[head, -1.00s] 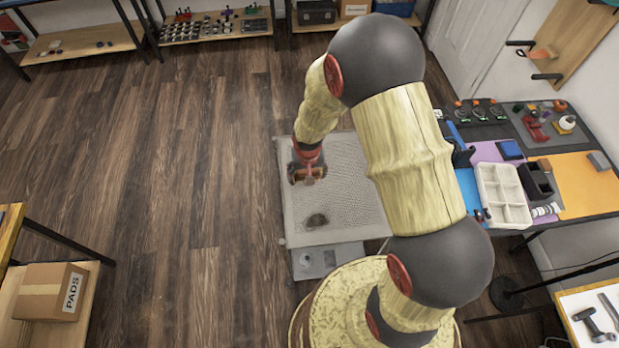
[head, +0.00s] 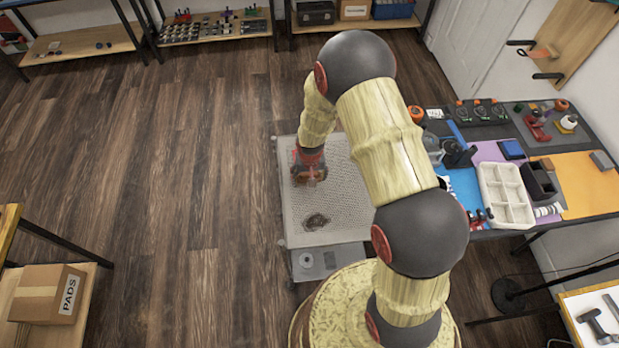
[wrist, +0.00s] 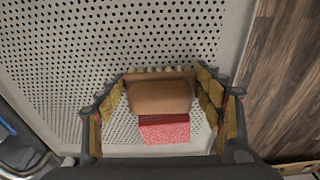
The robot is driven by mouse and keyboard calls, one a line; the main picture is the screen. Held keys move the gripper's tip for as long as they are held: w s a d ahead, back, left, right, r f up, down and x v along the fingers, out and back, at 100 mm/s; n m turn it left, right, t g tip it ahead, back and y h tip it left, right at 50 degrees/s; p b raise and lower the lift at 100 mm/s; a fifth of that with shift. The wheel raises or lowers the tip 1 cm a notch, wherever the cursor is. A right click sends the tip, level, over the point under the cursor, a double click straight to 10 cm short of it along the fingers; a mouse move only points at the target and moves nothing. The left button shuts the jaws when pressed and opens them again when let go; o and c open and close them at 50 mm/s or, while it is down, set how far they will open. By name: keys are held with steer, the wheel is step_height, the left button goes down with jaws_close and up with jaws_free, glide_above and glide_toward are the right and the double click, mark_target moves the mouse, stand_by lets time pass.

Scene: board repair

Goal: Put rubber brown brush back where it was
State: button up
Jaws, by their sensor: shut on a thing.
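A brown block-like brush (wrist: 160,97) sits between the fingers of my gripper (wrist: 163,92) in the wrist view. A red and pink textured part (wrist: 165,130) shows right beside its lower edge; I cannot tell whether it belongs to the brush. My gripper is shut on the brush, over the perforated grey top of a cart (wrist: 70,60). In the head view my gripper (head: 309,169) is above the left part of the cart top (head: 350,215). The brush is too small there to make out clearly.
A dark round patch (head: 317,222) shows on the cart top, nature unclear. A bench to the right holds a white compartment tray (head: 506,195), a black holder (head: 538,180) and several tools. A cardboard box (head: 47,293) is at lower left. The wooden floor at left is clear.

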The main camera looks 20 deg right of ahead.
steer(key=shift+f, duration=0.15)
steer(key=o, duration=1.1)
steer(key=shift+c, duration=0.2)
